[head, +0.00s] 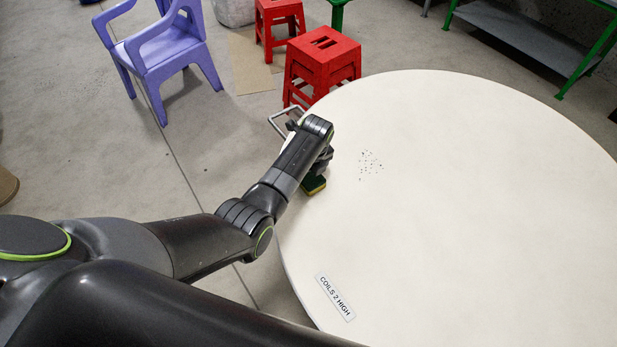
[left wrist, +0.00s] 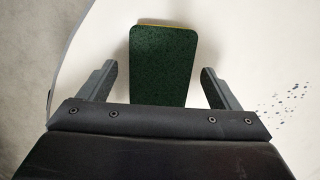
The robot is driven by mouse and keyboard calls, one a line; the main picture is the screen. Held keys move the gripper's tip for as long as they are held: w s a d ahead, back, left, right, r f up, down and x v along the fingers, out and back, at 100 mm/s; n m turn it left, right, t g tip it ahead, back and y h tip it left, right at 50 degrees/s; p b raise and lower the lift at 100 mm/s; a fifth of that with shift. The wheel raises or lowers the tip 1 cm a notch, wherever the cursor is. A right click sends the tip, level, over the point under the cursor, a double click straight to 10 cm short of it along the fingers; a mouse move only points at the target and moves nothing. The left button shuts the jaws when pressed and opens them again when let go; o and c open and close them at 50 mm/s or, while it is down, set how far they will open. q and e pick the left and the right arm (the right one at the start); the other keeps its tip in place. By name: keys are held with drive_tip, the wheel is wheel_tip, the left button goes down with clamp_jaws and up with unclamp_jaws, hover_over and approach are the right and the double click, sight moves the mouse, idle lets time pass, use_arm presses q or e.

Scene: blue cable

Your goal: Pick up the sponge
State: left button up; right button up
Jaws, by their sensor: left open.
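The sponge (head: 315,186) has a dark green top and a yellow underside, and lies on the round white table (head: 450,200) near its left edge. In the head view my left arm hides part of it. In the left wrist view the sponge (left wrist: 163,65) shows its green face between the two fingers of my left gripper (left wrist: 160,85). The gripper is open, with a gap on each side of the sponge. In the head view my left gripper (head: 318,165) is over the sponge, mostly hidden behind its own wrist. My right gripper is not in view.
Dark specks (head: 370,164) are scattered on the table right of the sponge. A label reading "COILS 2 HIGH" (head: 335,297) lies near the front edge. Red stools (head: 322,60) and a purple chair (head: 160,50) stand on the floor beyond. Most of the tabletop is clear.

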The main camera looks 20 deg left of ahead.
sight(309, 175)
use_arm(q)
drive_tip(key=c, duration=1.1)
drive_tip(key=shift+o, duration=0.2)
wheel_tip(309, 175, up, 10)
drive_tip(key=o, duration=0.3)
drive_tip(key=shift+c, duration=1.3)
